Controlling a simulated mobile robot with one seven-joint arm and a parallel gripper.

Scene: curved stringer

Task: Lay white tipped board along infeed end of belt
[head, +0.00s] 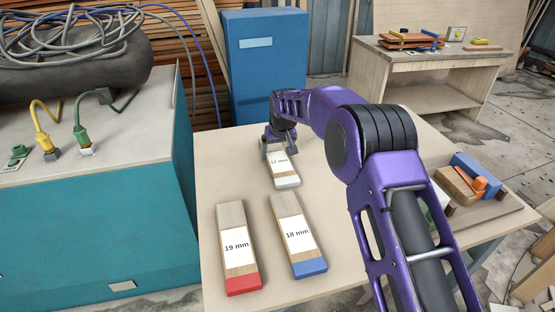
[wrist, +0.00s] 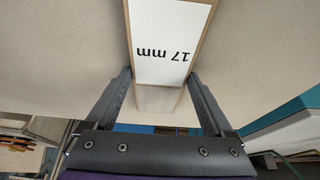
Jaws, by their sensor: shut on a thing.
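The white tipped board (head: 287,182), labelled 17 mm, is at the far middle of the pale table, with its white end towards me. My gripper (head: 280,138) is shut on it from above, across its far part. In the wrist view the board (wrist: 172,45) runs between the two fingers of my gripper (wrist: 160,78). I cannot tell whether the board rests on the table or is just clear of it. I cannot make out a belt in either view.
A red tipped 19 mm board (head: 237,248) and a blue tipped 18 mm board (head: 297,235) lie nearer on the table (head: 222,180). Coloured blocks (head: 470,178) sit at the right. A blue cabinet (head: 266,75) stands behind; a teal cabinet (head: 95,225) is left.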

